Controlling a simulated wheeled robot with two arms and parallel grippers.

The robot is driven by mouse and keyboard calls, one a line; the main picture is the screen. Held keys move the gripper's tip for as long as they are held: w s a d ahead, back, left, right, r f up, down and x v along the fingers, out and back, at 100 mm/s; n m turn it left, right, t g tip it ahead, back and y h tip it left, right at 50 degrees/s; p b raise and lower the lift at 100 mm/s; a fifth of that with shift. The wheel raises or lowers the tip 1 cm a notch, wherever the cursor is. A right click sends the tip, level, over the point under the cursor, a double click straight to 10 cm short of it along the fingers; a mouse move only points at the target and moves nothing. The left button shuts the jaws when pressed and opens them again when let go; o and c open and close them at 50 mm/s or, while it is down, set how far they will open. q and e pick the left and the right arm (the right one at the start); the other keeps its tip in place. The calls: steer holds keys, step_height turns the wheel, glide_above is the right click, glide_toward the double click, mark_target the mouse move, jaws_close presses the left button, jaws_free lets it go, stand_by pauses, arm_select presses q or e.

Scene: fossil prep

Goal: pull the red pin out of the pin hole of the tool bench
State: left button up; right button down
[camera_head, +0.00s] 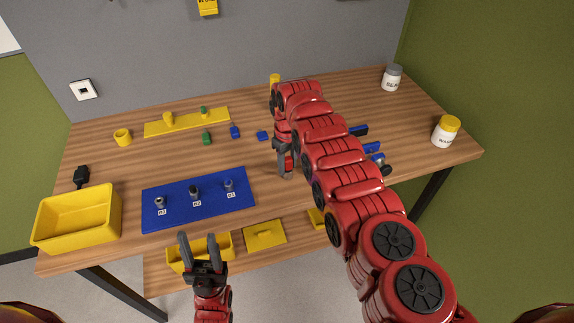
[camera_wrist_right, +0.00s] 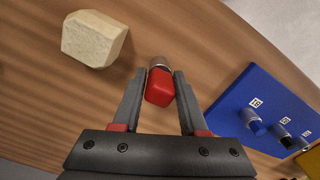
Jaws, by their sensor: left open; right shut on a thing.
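A red pin with a grey metal end (camera_wrist_right: 160,87) is between the fingertips of my right gripper (camera_wrist_right: 158,82) in the right wrist view. In the head view my right gripper (camera_head: 284,155) points down over the wooden bench, right of the blue board, with the red pin (camera_head: 287,167) at its tips. The gap between pin and bench top cannot be judged. The blue board (camera_head: 225,209) holds grey posts at labels 01, 02 and 03; the pin is apart from it. My left gripper (camera_head: 201,252) is open and empty in front of the bench edge.
A yellow bin (camera_head: 78,232) stands at the left. A yellow strip (camera_head: 215,121) with pegs, small green and blue pieces lie behind. Jars (camera_head: 445,131) stand at the right. A pale block (camera_wrist_right: 95,38) lies near the pin in the wrist view.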

stand_by(0.4)
steer(key=shift+r+p, duration=0.55)
steer(key=shift+r, duration=0.05)
steer(key=shift+r+p, duration=2.55)
steer(key=shift+r, duration=0.4)
steer(key=shift+r, duration=0.1)
